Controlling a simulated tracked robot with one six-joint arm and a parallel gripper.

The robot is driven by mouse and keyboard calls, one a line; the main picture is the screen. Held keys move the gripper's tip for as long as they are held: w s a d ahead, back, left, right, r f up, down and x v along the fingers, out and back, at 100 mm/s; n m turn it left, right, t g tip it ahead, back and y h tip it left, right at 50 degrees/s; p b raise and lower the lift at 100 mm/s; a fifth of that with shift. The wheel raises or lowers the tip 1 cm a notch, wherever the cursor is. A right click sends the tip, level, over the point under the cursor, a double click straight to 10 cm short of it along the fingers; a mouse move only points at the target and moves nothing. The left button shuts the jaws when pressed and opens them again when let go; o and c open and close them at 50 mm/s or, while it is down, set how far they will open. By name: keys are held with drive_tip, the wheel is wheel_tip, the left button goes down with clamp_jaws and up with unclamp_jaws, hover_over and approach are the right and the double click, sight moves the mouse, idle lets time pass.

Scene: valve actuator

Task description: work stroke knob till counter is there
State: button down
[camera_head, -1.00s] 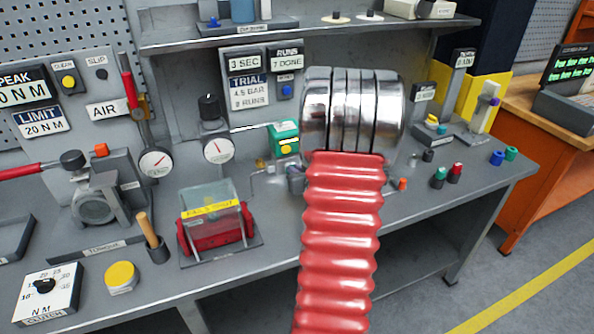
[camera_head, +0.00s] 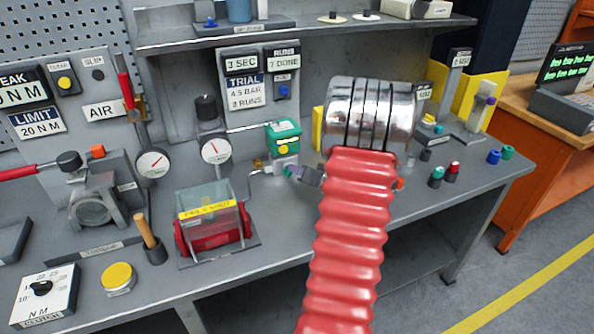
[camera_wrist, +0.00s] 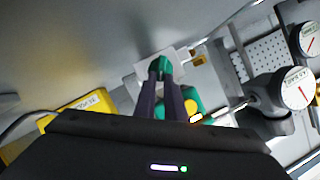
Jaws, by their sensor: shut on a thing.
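The valve unit has a green box (camera_head: 284,135) with an orange spot on its front, above a pale block with a brass fitting. In the wrist view the green box (camera_wrist: 188,98) lies partly behind my fingers. My gripper (camera_head: 292,173) is at the block's front, below the green box. Its dark purple fingers with teal at the tips (camera_wrist: 160,68) are closed together against the pale block (camera_wrist: 150,66). The stroke knob is mostly hidden between the tips. The counter panel (camera_head: 283,60) appears to read 7 DONE; the trial card (camera_head: 247,92) reads 4.5 BAR, 8 RUNS.
Two dial gauges (camera_head: 215,150) (camera_head: 153,162) stand left of the valve. A clear-lidded red box (camera_head: 215,220) sits in front of them. My red bellows arm covers the bench right of the valve. Small coloured caps (camera_head: 453,172) lie farther right.

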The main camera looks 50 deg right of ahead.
drive_tip(key=shift+s+d+f+m+t+y, duration=0.2)
drive_tip(key=shift+d+m+t, duration=0.1)
drive_tip(key=shift+m, duration=0.4)
drive_tip(key=shift+s+d+f+m+t+y, duration=0.2)
drive_tip(key=shift+m+t, duration=0.1)
drive_tip(key=shift+m, duration=0.4)
drive_tip(key=c, duration=1.8)
unclamp_jaws()
drive_tip(key=shift+w, duration=0.1)
drive_tip(key=shift+a, duration=0.1)
